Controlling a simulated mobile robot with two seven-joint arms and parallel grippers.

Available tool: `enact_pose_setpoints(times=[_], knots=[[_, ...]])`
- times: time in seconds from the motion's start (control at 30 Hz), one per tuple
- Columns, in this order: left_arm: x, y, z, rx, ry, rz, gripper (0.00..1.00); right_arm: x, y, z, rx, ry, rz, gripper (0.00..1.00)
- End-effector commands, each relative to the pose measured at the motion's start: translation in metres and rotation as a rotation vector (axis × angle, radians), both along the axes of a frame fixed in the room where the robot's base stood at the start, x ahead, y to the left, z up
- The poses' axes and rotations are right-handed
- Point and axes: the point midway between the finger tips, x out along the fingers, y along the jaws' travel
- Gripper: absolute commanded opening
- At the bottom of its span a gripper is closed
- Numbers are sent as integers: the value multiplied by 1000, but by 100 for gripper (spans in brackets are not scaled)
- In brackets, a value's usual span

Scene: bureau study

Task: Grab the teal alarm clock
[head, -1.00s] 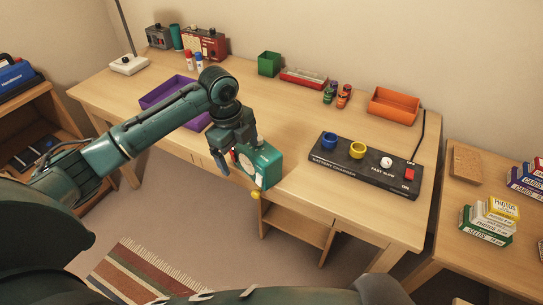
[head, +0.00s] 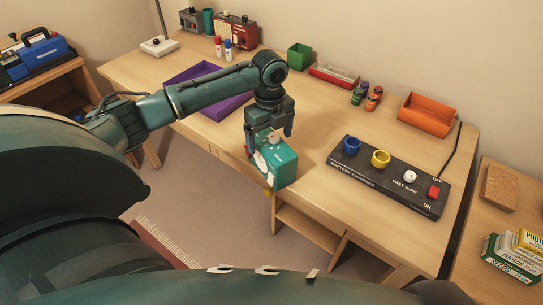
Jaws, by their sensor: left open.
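The teal alarm clock (head: 281,167) stands at the front edge of the desk, its pale face turned to the lower left. A small yellow part shows at its lower front. My left gripper (head: 269,143) points down over the clock, with its open fingers at either side of the clock's top. The picture does not show clearly whether the fingers touch it. My right gripper is not in view.
The desk (head: 330,120) also holds a purple tray (head: 228,108) behind my left arm, a black battery charger (head: 345,170) to the right, an orange bin (head: 428,115) and a green box (head: 299,57). Bare desktop lies between the clock and the charger.

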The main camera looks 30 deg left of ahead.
Motion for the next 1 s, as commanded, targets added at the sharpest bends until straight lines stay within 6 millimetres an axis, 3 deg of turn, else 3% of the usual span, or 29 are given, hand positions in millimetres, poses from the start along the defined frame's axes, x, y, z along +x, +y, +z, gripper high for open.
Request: enact_pose_setpoints(times=[0.4, 0.7, 1.0], knots=[[0, -2, -50, 0, 2, 0, 89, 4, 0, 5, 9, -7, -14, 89], [1, -2, -55, 1, -1, -1, 89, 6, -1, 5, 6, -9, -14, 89], [1, -2, -54, 1, -1, 0, 65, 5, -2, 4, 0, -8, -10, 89]])
